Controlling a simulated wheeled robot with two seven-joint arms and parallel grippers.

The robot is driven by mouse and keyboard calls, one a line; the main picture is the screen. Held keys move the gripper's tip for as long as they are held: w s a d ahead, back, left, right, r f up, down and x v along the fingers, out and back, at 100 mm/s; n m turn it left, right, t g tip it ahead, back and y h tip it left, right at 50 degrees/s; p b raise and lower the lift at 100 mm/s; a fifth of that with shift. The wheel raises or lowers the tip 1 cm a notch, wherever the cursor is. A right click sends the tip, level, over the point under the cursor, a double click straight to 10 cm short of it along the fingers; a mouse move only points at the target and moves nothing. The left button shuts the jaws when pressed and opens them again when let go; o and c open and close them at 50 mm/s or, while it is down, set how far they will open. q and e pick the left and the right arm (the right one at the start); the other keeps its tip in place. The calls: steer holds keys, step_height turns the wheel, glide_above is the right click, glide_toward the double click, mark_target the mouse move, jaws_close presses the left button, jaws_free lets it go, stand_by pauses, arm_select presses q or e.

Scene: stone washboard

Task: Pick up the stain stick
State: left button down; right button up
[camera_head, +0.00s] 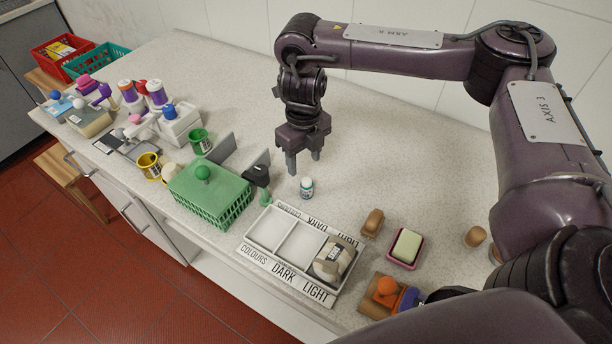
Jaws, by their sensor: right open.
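A small white tub with a teal label (306,187) stands upright on the counter behind the sorting tray. It may be the stain stick, but I cannot read its label. My right gripper (304,164) points down with its two fingers apart and nothing between them. It is just behind and above the white tub, apart from it. My left gripper is out of view.
A three-compartment tray (262,261) marked colours, dark and light holds a beige bundle (333,259). A green lidded basket (211,196) stands to its left. A soap dish (407,247) and brushes lie right. Bare counter (240,85) lies behind.

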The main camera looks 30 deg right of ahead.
mark_target(306, 180)
steer(key=shift+s+a+f, duration=0.25)
steer(key=shift+s+f, duration=0.7)
steer(key=shift+f, duration=0.3)
step_height(306, 180, down, 2)
steer(key=shift+w+d+f+p, duration=0.15)
steer(key=shift+f+p, duration=0.1)
steer(key=shift+p, duration=0.6)
steer(key=shift+f, duration=0.6)
steer(key=c, duration=0.7)
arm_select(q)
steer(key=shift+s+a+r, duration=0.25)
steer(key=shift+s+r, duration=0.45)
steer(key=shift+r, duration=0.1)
arm_select(e)
steer(key=c, duration=0.4)
steer(key=shift+o, duration=0.2)
